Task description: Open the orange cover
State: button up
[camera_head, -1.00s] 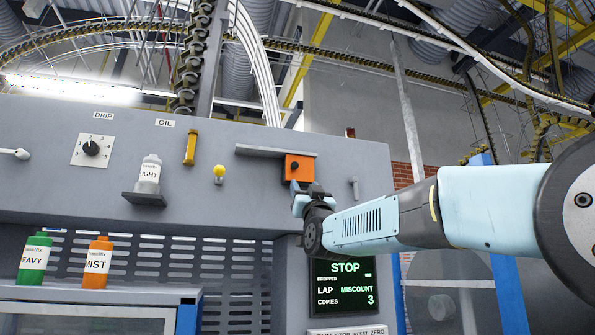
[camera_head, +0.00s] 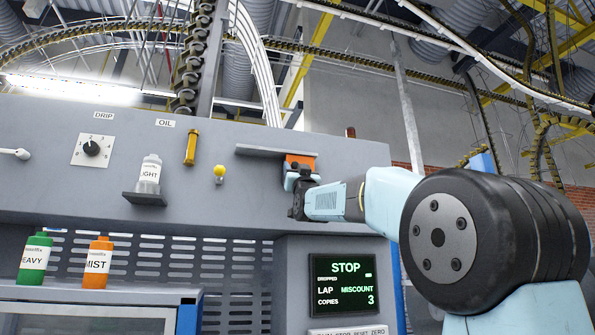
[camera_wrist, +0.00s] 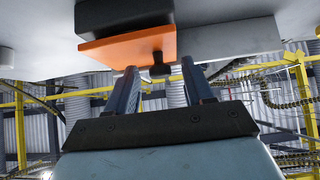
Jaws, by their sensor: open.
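My gripper (camera_wrist: 160,78) is open. Its two fingers point at the cover, and the knob shows between the fingertips. I cannot tell whether a finger touches it. My gripper (camera_head: 296,177) also shows in the head view, in front of the cover.
A yellow knob (camera_head: 219,171) and a LIGHT bottle (camera_head: 150,170) are left. The STOP screen (camera_head: 343,284) is below.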

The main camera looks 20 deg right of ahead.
jog(key=shift+c, duration=0.3)
grip_shut()
dwell(0.4)
